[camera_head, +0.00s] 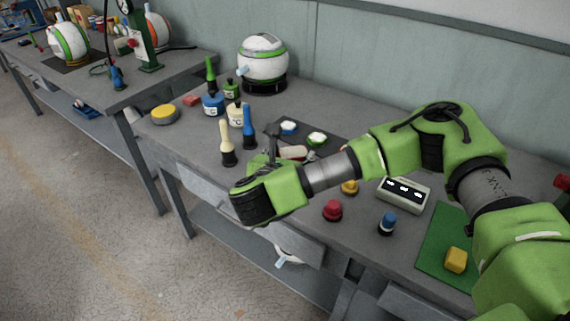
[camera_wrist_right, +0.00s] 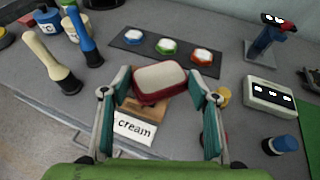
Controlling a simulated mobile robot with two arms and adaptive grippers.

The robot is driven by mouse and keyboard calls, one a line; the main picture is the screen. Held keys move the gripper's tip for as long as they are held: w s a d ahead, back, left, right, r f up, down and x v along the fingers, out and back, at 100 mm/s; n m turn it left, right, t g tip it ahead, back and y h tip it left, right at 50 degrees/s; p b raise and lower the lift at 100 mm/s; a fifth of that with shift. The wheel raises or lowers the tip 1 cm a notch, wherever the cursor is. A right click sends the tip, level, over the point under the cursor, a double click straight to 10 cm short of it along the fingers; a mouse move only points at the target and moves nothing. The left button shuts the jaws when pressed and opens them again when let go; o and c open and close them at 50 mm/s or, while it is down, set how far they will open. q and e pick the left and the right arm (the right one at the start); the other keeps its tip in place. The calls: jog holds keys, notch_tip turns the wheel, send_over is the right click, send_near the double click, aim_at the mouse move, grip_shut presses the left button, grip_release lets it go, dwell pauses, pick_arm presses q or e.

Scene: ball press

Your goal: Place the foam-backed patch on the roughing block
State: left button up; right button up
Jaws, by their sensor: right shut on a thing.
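My right gripper (camera_wrist_right: 160,88) is shut on a red patch with a pale, cream-coloured top (camera_wrist_right: 160,77), one finger on each side of it. A brown block (camera_wrist_right: 150,108), likely the roughing block, shows just below the patch in the right wrist view. A white card reading "cream" (camera_wrist_right: 134,128) lies in front of it. I cannot tell whether the patch touches the block. In the head view my right gripper (camera_head: 275,158) is at the bench's front, and its wrist hides the block; the patch's pale top (camera_head: 293,152) shows beside it. My left gripper is not in view.
A dark strip (camera_wrist_right: 190,61) with blue, green and red-rimmed pieces lies behind. Brush-like tools (camera_head: 228,145) and small pots (camera_head: 212,104) stand to the left. A grey display box (camera_head: 404,193), red knob (camera_head: 333,210) and green mat (camera_head: 437,245) lie to the right.

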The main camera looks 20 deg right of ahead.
jog(key=w+f, duration=0.2)
jog(key=w+f+p, duration=0.1)
jog(key=w+f, duration=0.3)
jog(key=w, duration=0.1)
jog(key=shift+d+f, duration=0.25)
notch_tip(320, 180, down, 3)
jog(key=shift+w+f+p, duration=0.1)
jog(key=shift+f+p, duration=0.05)
jog(key=shift+p, duration=0.25)
jog(key=shift+f+b, duration=0.2)
jog(key=shift+b, duration=0.1)
jog(key=o, duration=0.9)
jog(key=shift+r, duration=0.1)
